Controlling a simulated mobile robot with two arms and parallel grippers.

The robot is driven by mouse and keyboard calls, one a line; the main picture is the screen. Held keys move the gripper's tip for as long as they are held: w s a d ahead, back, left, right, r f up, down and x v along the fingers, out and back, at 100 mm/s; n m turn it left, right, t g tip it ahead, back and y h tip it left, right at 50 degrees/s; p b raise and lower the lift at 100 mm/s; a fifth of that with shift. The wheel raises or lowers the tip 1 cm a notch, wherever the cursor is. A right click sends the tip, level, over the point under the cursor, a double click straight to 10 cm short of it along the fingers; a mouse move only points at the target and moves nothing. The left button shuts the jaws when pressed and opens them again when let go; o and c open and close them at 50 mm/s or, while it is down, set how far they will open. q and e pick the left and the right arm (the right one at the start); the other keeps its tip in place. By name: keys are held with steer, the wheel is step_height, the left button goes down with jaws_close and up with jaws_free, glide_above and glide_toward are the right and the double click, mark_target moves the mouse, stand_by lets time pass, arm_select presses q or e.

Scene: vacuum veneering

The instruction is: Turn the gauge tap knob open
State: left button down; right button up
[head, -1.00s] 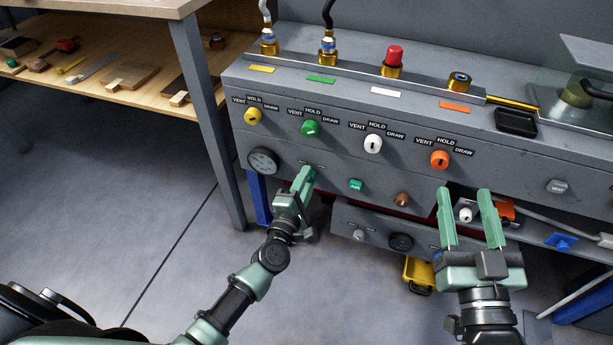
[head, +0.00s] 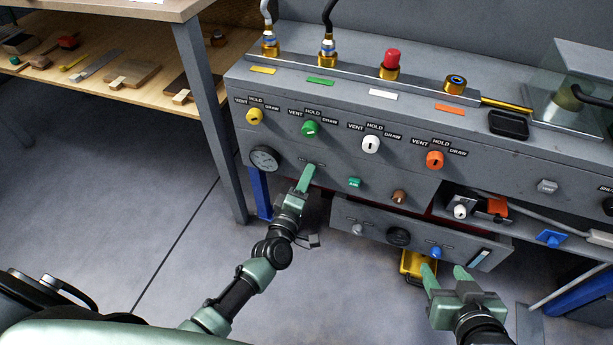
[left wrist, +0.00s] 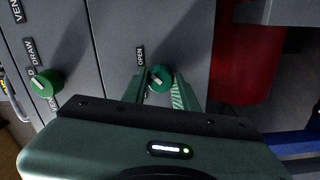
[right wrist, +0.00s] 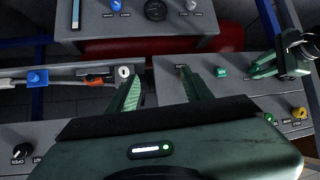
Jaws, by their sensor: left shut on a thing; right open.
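The gauge tap knob (left wrist: 160,78) is a small green knob with a pale pointer mark on the grey panel, beside an OPEN label (left wrist: 140,57) in the left wrist view. My left gripper (left wrist: 158,90) is shut on it, one finger on each side. In the head view my left gripper (head: 306,177) hides the knob, just right of the round dark gauge (head: 264,158). My right gripper (head: 445,272) is open and empty, low in front of the lower panel; it also shows in the right wrist view (right wrist: 162,83).
Yellow, green (head: 310,129), white and orange (head: 435,160) valve knobs line the panel above. A teal button (head: 355,182) and brown knob (head: 398,197) sit right of my left gripper. The lower panel (head: 375,236) juts out near my right gripper.

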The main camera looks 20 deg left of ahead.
arm_select(q)
steer(key=shift+d, duration=0.1)
steer(key=c, duration=1.1)
jaws_free()
steer(key=shift+s, duration=0.1)
steer(key=s+p, duration=0.1)
steer(key=s, duration=0.6)
steer(key=shift+s, duration=0.35)
arm_select(e)
steer(key=s+d+f+g+h, duration=0.1)
steer(key=s+d+f+g, duration=0.1)
steer(key=s, duration=0.4)
step_height(320, 180, down, 2)
steer(key=shift+s+d+f+g, duration=0.1)
steer(key=shift+s+d+g, duration=0.1)
steer(key=shift+g, duration=0.7)
